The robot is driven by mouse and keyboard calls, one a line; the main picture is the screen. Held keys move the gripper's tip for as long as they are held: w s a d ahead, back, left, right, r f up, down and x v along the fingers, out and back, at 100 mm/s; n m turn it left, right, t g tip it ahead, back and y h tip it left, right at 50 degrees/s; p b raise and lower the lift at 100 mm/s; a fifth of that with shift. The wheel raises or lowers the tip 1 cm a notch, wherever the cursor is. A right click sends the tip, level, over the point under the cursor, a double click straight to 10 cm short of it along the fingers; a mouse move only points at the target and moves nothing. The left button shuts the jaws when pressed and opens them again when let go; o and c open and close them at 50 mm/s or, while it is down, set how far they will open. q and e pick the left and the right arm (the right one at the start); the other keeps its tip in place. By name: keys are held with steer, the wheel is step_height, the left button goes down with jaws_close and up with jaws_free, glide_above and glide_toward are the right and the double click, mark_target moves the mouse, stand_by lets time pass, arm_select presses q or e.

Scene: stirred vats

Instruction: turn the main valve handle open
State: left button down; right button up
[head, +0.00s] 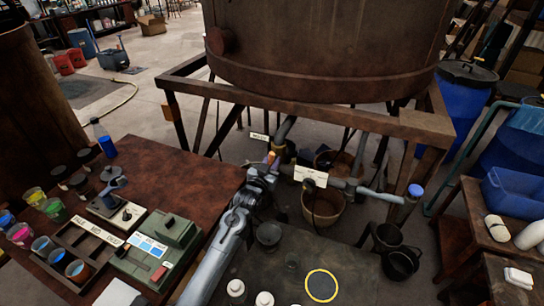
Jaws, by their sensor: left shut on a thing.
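A grey pipe (287,128) comes down from under the big rusty vat (322,45). A small orange-brown handle (271,156) shows on the pipework, beside a small pale label (259,136) whose text is too small to read. I take this to be the main valve handle. My left arm reaches up from the bottom, and my left gripper (267,169) is at the handle, shut on it. The fingers and wrist hide part of the handle and valve body. My right gripper is not in view.
A larger white tag (310,176) hangs on the horizontal pipe (345,184), which ends near a blue cap (415,190). Buckets (323,212) stand below. A brown table (165,180) with a green box (157,245) is left; a dark table with a yellow ring (321,285) is in front.

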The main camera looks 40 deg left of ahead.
arm_select(q)
steer(key=n+p, duration=0.2)
steer(key=n, duration=0.2)
steer(key=shift+r+p, duration=0.2)
steer(key=shift+p, duration=0.1)
steer(key=c, duration=1.8)
jaws_free()
steer(key=shift+n+p, duration=0.55)
steer(key=shift+n, duration=0.35)
steer(key=o, duration=0.5)
steer(key=n+p, duration=0.2)
steer(key=n, duration=0.2)
steer(key=shift+f+n, duration=0.1)
steer(key=shift+n, duration=0.3)
steer(key=shift+c, duration=0.2)
steer(key=o, duration=0.3)
steer(key=shift+f+n+p, duration=0.1)
steer(key=shift+n+p, duration=0.45)
steer(key=shift+n, duration=0.45)
steer(key=o, duration=1)
steer(key=shift+s, duration=0.1)
steer(key=p+v, duration=0.1)
steer(key=v, duration=0.9)
steer(key=shift+s+p, duration=0.3)
steer(key=shift+p, duration=0.1)
